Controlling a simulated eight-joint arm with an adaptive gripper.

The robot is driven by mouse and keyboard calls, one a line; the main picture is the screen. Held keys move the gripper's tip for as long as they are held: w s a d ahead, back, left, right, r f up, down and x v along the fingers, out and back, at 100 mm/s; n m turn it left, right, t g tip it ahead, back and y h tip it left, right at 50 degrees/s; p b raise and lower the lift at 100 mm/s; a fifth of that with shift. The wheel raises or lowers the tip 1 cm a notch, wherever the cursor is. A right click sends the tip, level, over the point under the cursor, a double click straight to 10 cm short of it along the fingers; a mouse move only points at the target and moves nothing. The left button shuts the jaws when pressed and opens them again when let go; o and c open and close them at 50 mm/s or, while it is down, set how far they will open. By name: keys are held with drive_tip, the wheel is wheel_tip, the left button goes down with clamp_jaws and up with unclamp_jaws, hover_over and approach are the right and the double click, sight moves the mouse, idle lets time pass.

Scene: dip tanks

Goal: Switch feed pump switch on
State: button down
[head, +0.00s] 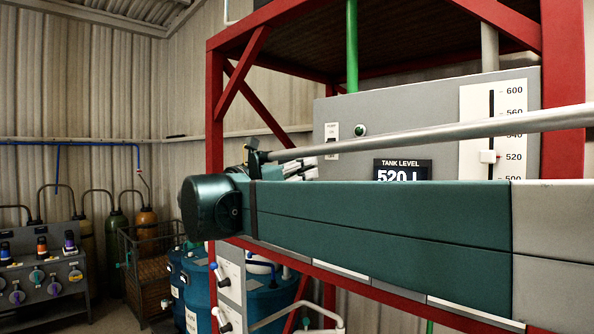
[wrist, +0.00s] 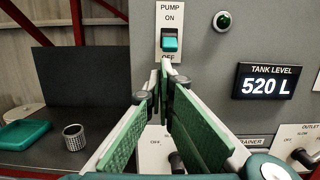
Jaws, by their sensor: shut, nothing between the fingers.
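The feed pump switch (wrist: 170,42) is a teal rocker on a white plate marked PUMP, ON above and OFF below, on a grey panel in the wrist view. I cannot tell which way the rocker is set. Its plate (head: 332,131) is small in the head view. My gripper (wrist: 164,66) is shut and empty, its green-padded fingers converging just below the rocker, over the OFF label. I cannot tell whether the tips touch the panel. In the head view my arm hides most of the gripper.
A green indicator lamp (wrist: 222,21) sits right of the switch. A tank level display (wrist: 266,82) reads 520 L. An outlet control (wrist: 303,156) is at lower right. A teal tray (wrist: 24,134) and a metal mesh cup (wrist: 74,137) stand on a dark surface at left. A red frame (head: 214,130) surrounds the panel.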

drive_tip(key=shift+x, duration=1.6)
drive_tip(key=shift+s+a+r+g+y+p, duration=0.2)
drive_tip(key=shift+r+g+y+p, duration=0.2)
drive_tip(key=shift+p, duration=0.4)
drive_tip(key=r+g+y+p, duration=0.1)
drive_tip(key=g+y+p, duration=0.1)
drive_tip(key=s+a+r+g+y+p, duration=0.1)
drive_tip(key=p, duration=0.2)
drive_tip(key=shift+s+a+r+g+y, duration=0.15)
drive_tip(key=shift+r+g+y, duration=0.1)
drive_tip(key=shift+g+y, duration=0.15)
drive_tip(key=shift+r+p, duration=0.2)
drive_tip(key=shift+p, duration=0.1)
drive_tip(key=shift+r+p, duration=0.35)
drive_tip(key=shift+r, duration=0.3)
